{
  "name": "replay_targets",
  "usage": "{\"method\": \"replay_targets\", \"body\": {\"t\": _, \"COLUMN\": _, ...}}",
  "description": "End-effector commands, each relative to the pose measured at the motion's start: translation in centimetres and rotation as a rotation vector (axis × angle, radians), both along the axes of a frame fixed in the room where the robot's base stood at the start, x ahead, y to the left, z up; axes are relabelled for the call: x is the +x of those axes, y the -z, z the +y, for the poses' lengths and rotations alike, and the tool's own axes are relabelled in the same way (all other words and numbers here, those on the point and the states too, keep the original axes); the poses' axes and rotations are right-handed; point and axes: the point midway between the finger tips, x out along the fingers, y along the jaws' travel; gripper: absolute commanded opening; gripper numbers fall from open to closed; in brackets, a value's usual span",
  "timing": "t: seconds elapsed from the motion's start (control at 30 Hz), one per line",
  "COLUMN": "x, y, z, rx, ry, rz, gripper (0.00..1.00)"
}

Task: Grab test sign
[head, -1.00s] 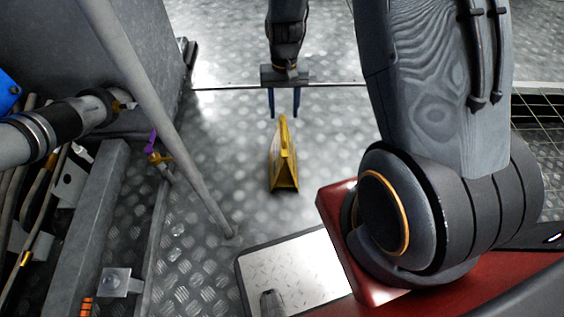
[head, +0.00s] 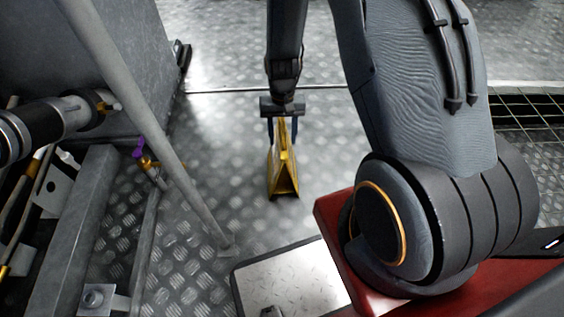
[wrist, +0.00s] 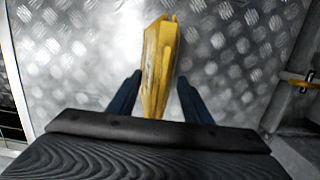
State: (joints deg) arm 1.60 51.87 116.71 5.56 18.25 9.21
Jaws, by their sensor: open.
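The test sign is a yellow folding floor sign (head: 284,178) standing upright on the metal floor, in the middle of the head view. It also shows in the wrist view (wrist: 157,65), reaching down between the fingers. My gripper (head: 284,138) is at the sign's top edge, with one blue finger on each side of it. In the wrist view my gripper (wrist: 158,95) is open, and gaps show between the sign and both fingers. The sign's printed face is seen only edge-on.
A grey slanted pole (head: 150,130) stands left of the sign, with pipes and a purple-handled valve (head: 139,148) beyond it. A grey cabinet (head: 110,45) is at the upper left. The patterned floor (head: 215,150) around the sign is clear.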

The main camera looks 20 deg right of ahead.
Motion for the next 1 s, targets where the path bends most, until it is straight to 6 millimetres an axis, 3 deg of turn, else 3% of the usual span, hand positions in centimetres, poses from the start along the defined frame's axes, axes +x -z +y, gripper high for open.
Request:
{"method": "replay_targets", "body": {"t": 0.1, "x": -0.07, "y": 1.37, "z": 0.06, "rx": 0.000, "ry": 0.000, "rz": 0.000, "gripper": 0.45}}
{"method": "replay_targets", "body": {"t": 0.33, "x": -0.11, "y": 1.31, "z": 0.06, "rx": 0.000, "ry": -0.001, "rz": -0.001, "gripper": 0.43}}
{"method": "replay_targets", "body": {"t": 0.6, "x": -0.11, "y": 1.30, "z": 0.06, "rx": 0.000, "ry": -0.001, "rz": -0.001, "gripper": 0.00}}
{"method": "replay_targets", "body": {"t": 1.0, "x": -0.11, "y": 1.31, "z": 0.06, "rx": 0.000, "ry": 0.000, "rz": -0.001, "gripper": 0.00}}
